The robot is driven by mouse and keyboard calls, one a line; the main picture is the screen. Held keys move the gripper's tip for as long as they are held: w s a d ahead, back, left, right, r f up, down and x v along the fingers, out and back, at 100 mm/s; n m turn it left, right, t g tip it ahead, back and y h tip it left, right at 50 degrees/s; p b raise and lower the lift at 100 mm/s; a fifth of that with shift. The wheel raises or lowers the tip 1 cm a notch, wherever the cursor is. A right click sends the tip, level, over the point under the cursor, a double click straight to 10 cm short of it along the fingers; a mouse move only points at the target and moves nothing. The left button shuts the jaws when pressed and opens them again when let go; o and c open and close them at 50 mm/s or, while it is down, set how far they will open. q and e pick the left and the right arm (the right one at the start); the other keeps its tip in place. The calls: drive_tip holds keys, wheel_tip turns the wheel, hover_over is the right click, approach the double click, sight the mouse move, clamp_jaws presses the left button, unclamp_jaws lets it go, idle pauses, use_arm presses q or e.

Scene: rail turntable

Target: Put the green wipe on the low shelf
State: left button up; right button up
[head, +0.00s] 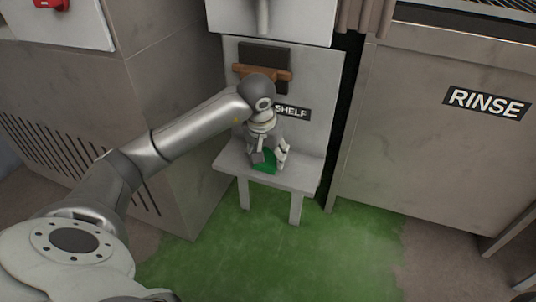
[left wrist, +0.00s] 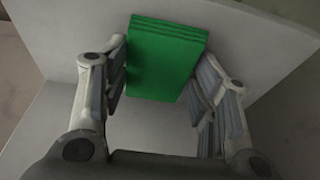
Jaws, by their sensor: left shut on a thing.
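The green wipe (head: 265,164) is a folded, layered pad. It sits between the two fingers of my left gripper (head: 270,155), which is shut on it. In the left wrist view the wipe (left wrist: 165,58) fills the space between the fingertips. The low shelf (head: 305,174) is a pale grey bench on short legs below the SHELF sign. My left gripper points down over the shelf's top, with the wipe at or just above its surface. I cannot tell whether the wipe touches it. My right gripper is not in view.
A pale panel with the SHELF sign (head: 292,113) and a brown wooden-handled item (head: 262,73) rises behind the shelf. A grey cabinet with slots (head: 150,100) stands left and a RINSE unit (head: 430,130) right. Green floor (head: 270,250) lies open in front.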

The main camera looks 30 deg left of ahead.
use_arm(q)
drive_tip(key=o, duration=0.9)
drive_tip(key=shift+f, duration=0.15)
